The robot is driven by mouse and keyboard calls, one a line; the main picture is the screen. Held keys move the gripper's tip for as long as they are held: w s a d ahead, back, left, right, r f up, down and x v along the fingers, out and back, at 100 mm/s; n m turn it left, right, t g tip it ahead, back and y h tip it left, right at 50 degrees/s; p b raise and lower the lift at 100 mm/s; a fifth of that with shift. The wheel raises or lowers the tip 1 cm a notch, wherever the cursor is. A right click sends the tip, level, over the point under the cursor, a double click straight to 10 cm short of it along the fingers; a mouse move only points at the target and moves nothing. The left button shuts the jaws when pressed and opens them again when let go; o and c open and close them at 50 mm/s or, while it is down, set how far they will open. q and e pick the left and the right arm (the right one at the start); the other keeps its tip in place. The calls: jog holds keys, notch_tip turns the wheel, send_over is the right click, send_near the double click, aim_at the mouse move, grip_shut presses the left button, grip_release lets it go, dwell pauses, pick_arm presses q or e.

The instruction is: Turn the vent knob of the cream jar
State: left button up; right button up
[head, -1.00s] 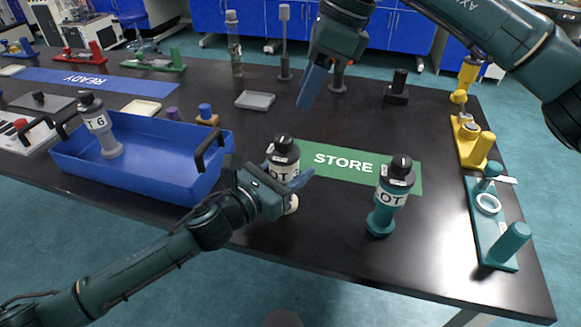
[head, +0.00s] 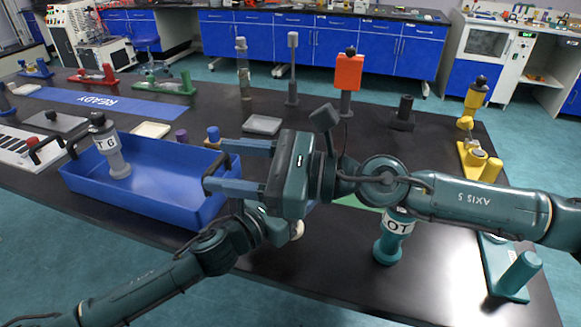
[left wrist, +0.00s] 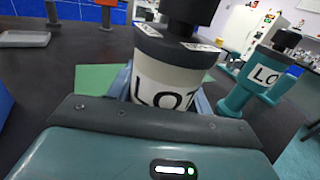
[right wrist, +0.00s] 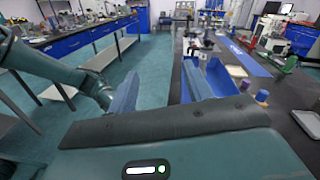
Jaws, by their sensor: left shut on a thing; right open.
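The cream jar (left wrist: 165,85) stands out in the left wrist view, with a LOT label and a dark cap (left wrist: 190,14); the cap's top is cut off by the picture edge. In the head view only the jar's cream foot (head: 297,230) shows, the rest hidden behind my right gripper. My left gripper (left wrist: 160,98) is shut around the cream jar's body. My right gripper (head: 214,166) is open and empty, in front of and above the jar in the head view, its blue fingers pointing left over the blue tray's right end. The vent knob is not clearly visible.
A teal jar (head: 387,246) stands right of the cream jar, partly behind my right arm. The blue tray (head: 180,207) holds a grey jar (head: 112,155). The green STORE mat (left wrist: 97,77) is mostly covered. A red-topped stand (head: 348,72) and yellow fixture (head: 472,157) stand farther back.

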jog(key=s+d+f+m+t+h, duration=0.1)
jog(key=d+f+m+t+h, duration=0.35)
jog(key=d+m+t, duration=0.2)
jog(key=d+f+m+t+h, duration=0.3)
jog(key=d+m+t+h, duration=0.2)
jog(key=d+m+t, duration=0.15)
jog(key=x, duration=1.1)
jog(key=shift+w+a+f, duration=0.1)
jog(key=shift+w+f, duration=0.1)
jog(key=shift+w, duration=0.1)
jog(key=shift+c, duration=0.5)
jog(key=c, duration=0.9)
jog(key=shift+o, duration=0.2)
jog(key=shift+h, duration=0.35)
